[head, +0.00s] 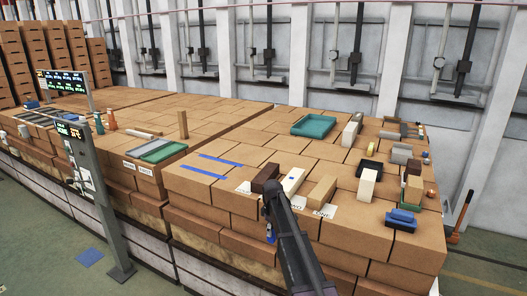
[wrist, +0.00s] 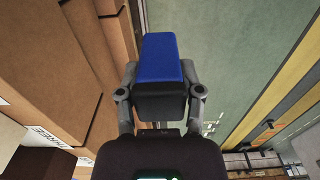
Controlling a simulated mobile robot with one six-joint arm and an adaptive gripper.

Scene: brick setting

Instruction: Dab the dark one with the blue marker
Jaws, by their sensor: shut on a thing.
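The dark brown block (head: 266,176) stands near the front edge of the brick platform, at the left of a row with a white block (head: 293,180) and a tan block (head: 322,191). A dark brown surface, apparently this block, shows at the lower left of the wrist view (wrist: 30,162), beside a card reading THREE (wrist: 42,135). My gripper (wrist: 160,85) is shut on the blue marker (wrist: 161,58), a blue-topped block with a black lower part. In the head view the marker (head: 270,238) hangs in front of the platform edge, below the dark block's level. My arm partly hides it.
Two blue strips (head: 220,160) lie left of the row. A teal tray (head: 313,126) sits behind. A display post (head: 95,200) stands left. Green floor is open in front.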

